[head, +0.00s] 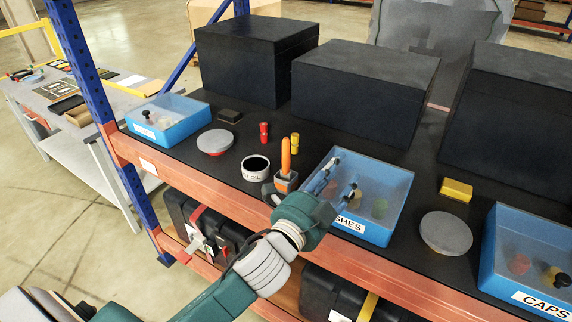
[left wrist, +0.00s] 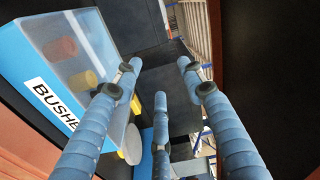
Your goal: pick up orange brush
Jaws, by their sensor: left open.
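The orange brush (head: 286,154) stands upright in the head view, with its lower end in a small grey and orange holder (head: 285,183) on the dark shelf. My left gripper (head: 345,174) is open and empty, to the right of the brush and apart from it. Its blue fingers point over the blue bin with the bushes label (head: 381,234). The left wrist view shows the spread fingers (left wrist: 158,64) with nothing between them and the bin (left wrist: 24,52) at the left. I cannot make out the brush in that view. My right gripper is not in view.
A white cup (head: 255,174) stands left of the brush, with red (head: 264,132) and yellow (head: 294,143) small items behind. Large black boxes (head: 365,83) line the back.

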